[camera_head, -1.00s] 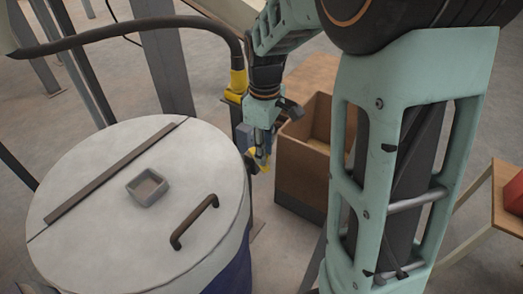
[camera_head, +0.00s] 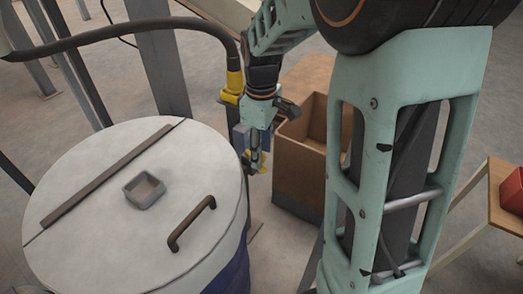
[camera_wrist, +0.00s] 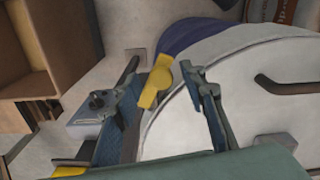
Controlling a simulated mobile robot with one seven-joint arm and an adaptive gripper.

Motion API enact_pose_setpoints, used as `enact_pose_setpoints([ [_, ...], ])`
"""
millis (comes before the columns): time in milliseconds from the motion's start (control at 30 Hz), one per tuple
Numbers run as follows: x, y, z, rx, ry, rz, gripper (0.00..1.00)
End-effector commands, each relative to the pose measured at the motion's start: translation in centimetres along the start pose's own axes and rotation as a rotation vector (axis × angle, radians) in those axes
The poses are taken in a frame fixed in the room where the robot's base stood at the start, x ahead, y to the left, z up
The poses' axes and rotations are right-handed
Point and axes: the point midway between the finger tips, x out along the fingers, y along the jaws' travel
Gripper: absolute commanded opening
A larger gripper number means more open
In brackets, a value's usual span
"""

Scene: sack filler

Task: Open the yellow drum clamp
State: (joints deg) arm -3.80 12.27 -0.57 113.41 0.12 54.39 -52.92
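The yellow drum clamp (camera_wrist: 155,82) shows in the wrist view as a small yellow lever at the drum's edge. In the head view a yellow piece (camera_head: 258,160) shows low beside the drum's right side, partly hidden by my gripper (camera_head: 254,150). The drum (camera_head: 130,235) has a white lid with a dark handle (camera_head: 190,224). In the wrist view my gripper (camera_wrist: 162,72) is open. Its two fingers stand apart on either side of the yellow lever, with a gap visible on the right. I cannot tell whether the left finger touches it.
A black hose (camera_head: 120,28) with a yellow fitting (camera_head: 234,86) arches over the drum, close to my arm. A brown open box (camera_head: 298,165) stands right of my gripper. A wooden table with a red bin (camera_head: 512,192) is at the far right. Grey posts stand behind the drum.

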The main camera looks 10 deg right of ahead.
Motion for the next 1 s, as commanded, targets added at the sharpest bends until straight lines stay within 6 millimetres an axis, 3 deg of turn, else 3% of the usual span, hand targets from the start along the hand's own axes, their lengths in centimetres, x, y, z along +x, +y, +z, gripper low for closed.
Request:
enact_pose_setpoints([
  [167,-2.1,0.1,-0.1,0.000,0.004,0.005,0.39],
  [400,-7.3,0.1,-0.1,0.000,0.004,0.005,0.39],
  [600,-10.6,0.1,0.0,0.000,0.002,0.003,0.39],
  [800,-11.8,0.0,0.0,0.000,0.000,0.001,0.39],
  [1000,-11.9,0.0,0.0,0.000,0.000,0.001,0.39],
])
